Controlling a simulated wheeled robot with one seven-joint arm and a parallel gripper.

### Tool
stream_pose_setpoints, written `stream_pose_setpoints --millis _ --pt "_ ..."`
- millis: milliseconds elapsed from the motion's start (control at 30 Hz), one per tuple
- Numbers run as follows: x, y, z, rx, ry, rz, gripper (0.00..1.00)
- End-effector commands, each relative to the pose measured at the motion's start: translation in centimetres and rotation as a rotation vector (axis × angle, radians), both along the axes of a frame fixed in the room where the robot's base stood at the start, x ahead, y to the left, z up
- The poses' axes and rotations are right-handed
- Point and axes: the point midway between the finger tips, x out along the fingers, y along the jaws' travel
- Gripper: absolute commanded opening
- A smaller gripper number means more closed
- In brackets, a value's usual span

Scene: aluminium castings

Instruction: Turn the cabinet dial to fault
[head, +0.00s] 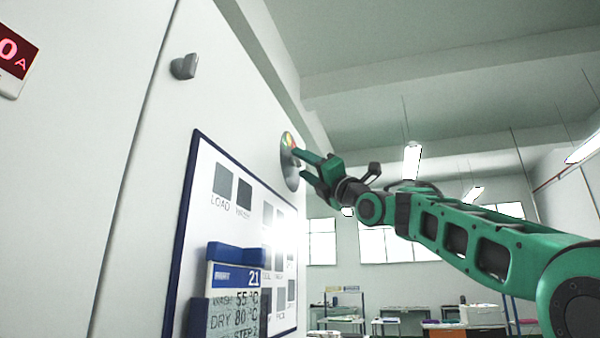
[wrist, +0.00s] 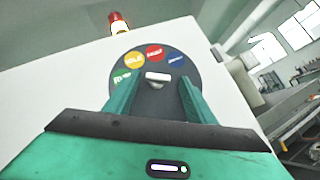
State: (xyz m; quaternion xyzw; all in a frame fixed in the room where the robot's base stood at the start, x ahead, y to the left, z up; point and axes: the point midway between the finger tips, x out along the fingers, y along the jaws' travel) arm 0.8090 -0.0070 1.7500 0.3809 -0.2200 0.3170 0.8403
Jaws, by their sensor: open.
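The cabinet dial is a round dark plate (wrist: 157,100) with green, yellow, red and blue labels along its upper rim. A pale grey bar-shaped knob (wrist: 157,76) sits at its middle. Which label the knob points to, I cannot tell. In the head view the dial (head: 287,141) is seen nearly edge-on, high on the cabinet face. My gripper (wrist: 157,82) is open, its green fingers on the left and right of the knob with gaps on both sides. In the head view my gripper (head: 300,164) is close in front of the dial; contact cannot be told.
A whiteboard (head: 190,235) with dark squares and a blue-framed sign (head: 237,290) are on the cabinet face below the dial. A grey handle (head: 184,66) sticks out at the upper left. A red beacon (wrist: 118,22) stands above the cabinet's top edge. Open room lies to the right.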

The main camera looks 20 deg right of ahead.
Motion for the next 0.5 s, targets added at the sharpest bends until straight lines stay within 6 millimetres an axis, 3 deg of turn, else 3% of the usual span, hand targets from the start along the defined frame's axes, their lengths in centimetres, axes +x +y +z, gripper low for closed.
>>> stream_pose_setpoints --millis 333,500 --pt "0.19 0.12 0.23 0.001 0.000 0.000 0.50" --pt "0.22 0.11 0.20 0.001 0.000 0.001 0.12"
